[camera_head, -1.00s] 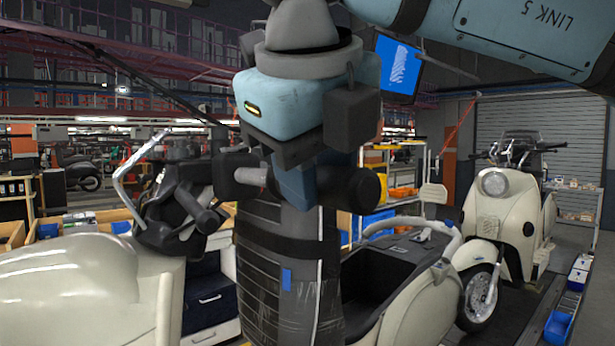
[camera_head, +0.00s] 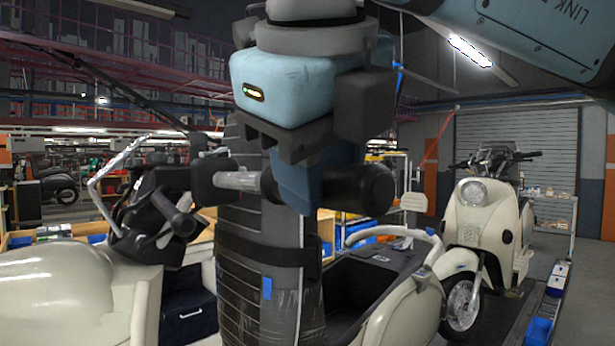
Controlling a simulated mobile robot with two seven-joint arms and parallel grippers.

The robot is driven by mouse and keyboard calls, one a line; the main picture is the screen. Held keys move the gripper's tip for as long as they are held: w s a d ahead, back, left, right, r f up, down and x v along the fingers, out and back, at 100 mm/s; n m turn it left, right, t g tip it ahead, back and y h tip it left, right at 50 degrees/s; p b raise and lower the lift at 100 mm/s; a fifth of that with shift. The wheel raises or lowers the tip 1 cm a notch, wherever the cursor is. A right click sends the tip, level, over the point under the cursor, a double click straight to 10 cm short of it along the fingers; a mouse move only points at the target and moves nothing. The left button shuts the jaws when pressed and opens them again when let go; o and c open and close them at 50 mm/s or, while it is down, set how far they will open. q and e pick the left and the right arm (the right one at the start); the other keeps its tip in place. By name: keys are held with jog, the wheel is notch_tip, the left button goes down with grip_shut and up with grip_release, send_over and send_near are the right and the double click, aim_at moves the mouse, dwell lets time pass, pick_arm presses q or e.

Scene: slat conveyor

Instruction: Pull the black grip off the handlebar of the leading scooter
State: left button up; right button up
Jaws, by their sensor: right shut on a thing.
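My right gripper (camera_head: 298,180) comes down from the top centre in the head view and is shut on the black grip (camera_head: 362,188). The grip's rounded end sticks out to the right of the fingers. To the left of the fingers a stretch of bare metal handlebar (camera_head: 238,180) shows, running to a black housing (camera_head: 203,180). It belongs to the cream scooter (camera_head: 70,285) at the left front. Whether the bar still reaches inside the grip is hidden by the fingers. My left gripper is not in view.
A second cream scooter (camera_head: 486,210) stands to the right behind, with a cream body part (camera_head: 400,315) in front of it. A black ribbed upright thing (camera_head: 265,250) stands just below and behind my gripper. Shelves with bins stand at the back.

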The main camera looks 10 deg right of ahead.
jog(key=shift+s+d, duration=0.25)
jog(key=shift+s, duration=0.2)
jog(key=shift+s, duration=0.1)
jog(key=shift+s+d+b, duration=0.25)
jog(key=shift+s+b, duration=0.15)
jog(key=shift+b, duration=0.1)
